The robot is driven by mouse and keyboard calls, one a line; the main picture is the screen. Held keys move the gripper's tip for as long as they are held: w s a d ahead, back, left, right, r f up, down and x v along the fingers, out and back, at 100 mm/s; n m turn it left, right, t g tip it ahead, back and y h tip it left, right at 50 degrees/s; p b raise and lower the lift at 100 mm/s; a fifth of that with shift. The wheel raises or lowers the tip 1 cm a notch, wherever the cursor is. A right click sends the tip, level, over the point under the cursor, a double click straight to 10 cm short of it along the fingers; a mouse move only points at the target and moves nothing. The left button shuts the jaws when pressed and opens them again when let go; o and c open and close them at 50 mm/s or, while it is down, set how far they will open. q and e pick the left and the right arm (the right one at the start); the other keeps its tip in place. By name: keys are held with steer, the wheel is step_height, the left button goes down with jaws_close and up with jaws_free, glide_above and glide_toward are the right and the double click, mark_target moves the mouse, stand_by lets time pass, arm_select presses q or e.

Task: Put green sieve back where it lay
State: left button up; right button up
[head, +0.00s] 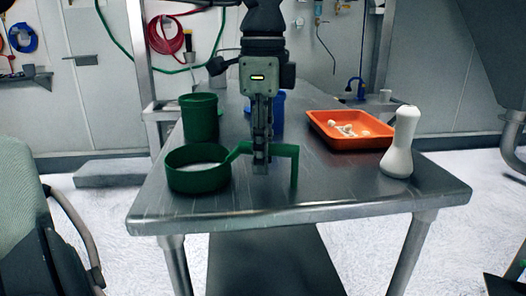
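The green sieve (199,178) is a round green pan with a pale inside, at the left front of the metal table (330,192). Its handle runs right and bends down into a leg at its right end. My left gripper (261,158) points straight down, with its fingers close together on the handle between the pan and the leg. The sieve looks level, on the table top or very slightly above it; I cannot tell which. My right gripper is not in view.
A tall green container (200,117) stands behind the sieve. A blue object (279,105) is partly hidden behind my gripper. An orange tray (333,138) with pale pieces and a white bottle-shaped object (400,145) stand at right. The front middle of the table is clear.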

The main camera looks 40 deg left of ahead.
arm_select(q)
steer(key=shift+o, duration=0.6)
step_height(320, 180, up, 12)
stand_by(0.4)
